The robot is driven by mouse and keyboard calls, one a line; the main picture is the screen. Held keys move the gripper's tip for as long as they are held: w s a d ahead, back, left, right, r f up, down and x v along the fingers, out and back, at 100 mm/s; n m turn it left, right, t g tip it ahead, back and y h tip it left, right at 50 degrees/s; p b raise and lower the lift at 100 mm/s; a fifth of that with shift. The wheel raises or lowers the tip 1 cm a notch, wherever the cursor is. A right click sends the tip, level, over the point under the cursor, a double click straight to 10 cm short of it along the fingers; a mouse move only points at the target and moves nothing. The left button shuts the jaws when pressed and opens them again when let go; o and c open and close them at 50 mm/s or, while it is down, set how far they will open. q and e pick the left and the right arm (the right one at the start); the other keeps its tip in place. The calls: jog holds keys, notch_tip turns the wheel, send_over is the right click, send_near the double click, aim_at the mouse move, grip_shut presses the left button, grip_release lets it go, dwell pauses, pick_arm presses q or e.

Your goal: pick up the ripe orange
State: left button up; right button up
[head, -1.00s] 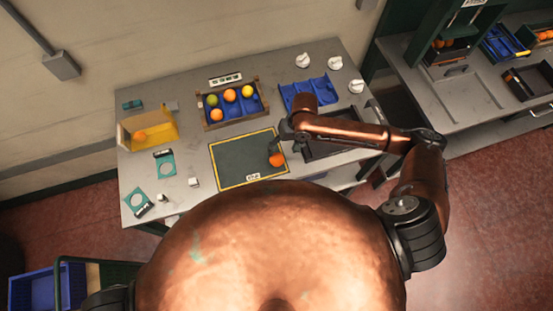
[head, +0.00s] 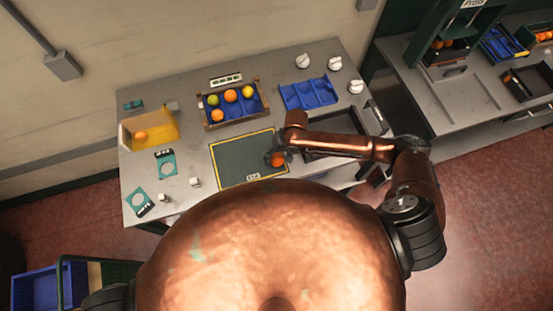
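An orange fruit (head: 278,161) sits on the dark mat with a yellow border (head: 235,165) near its right edge. My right gripper (head: 275,156) points down at this orange and partly covers it. The fingers are small and dark, and I cannot tell whether they are around it, touching it, open or shut. My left gripper is not in view.
A wooden-sided crate (head: 206,125) behind the mat holds several green, yellow and orange fruits. A blue tray (head: 308,94) stands right of it, and a dark tray (head: 345,125) lies under my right arm. A yellow bin (head: 165,125) with an orange inside is at left.

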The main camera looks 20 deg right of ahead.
jog(key=c, duration=1.1)
jog(key=shift+r, duration=0.1)
